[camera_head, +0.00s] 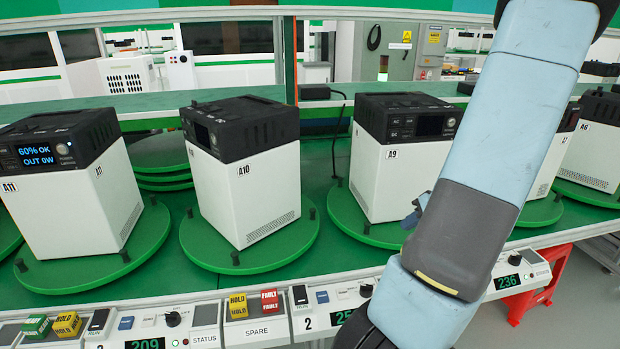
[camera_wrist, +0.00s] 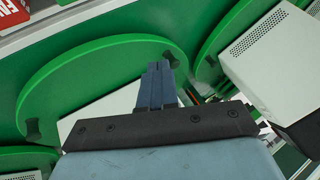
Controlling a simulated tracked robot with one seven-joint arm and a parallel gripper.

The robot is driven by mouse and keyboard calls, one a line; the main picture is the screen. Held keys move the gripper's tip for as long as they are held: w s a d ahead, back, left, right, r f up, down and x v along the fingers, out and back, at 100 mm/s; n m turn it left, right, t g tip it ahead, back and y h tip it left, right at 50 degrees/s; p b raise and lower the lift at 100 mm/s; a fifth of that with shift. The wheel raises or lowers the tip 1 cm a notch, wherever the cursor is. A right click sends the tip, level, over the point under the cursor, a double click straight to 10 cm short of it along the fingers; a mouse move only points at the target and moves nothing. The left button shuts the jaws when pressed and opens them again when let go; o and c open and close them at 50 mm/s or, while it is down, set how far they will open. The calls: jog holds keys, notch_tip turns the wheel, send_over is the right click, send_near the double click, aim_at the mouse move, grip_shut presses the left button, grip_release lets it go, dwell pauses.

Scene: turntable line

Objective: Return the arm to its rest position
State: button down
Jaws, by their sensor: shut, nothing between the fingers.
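My arm reaches diagonally across the right side of the head view, in front of the turntable line. My gripper shows in the wrist view (camera_wrist: 157,84), with its two dark fingers together and nothing between them. A green turntable (camera_wrist: 75,75) lies beyond the fingertips, and part of a white box shows behind the gripper's mount. In the head view a small dark part sticks out left of the arm near unit A9; I cannot tell whether it is my gripper.
White units with black tops, A11 (camera_head: 66,195), A10 (camera_head: 243,180) and A9 (camera_head: 390,170), stand on green turntables. A control panel (camera_head: 262,327) with switches and displays runs along the front. A red stool (camera_head: 535,285) stands at right. A black cable (camera_head: 337,135) hangs behind A9.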

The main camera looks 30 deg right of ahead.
jog(key=w+a+r+n+g+h, duration=0.1)
jog(key=w+a+r+g, duration=0.1)
jog(key=a+r, duration=0.65)
jog(key=w+a+r+n+g+h, duration=0.1)
jog(key=a+r, duration=0.5)
jog(key=a, duration=0.6)
jog(key=s+a+r+t+h, duration=0.2)
jog(key=s+a+r, duration=0.8)
jog(key=a+r, duration=0.1)
jog(key=shift+s+a+n, duration=0.15)
jog(key=shift+a+n, duration=0.15)
jog(key=shift+a, duration=0.3)
jog(key=shift+d, duration=0.1)
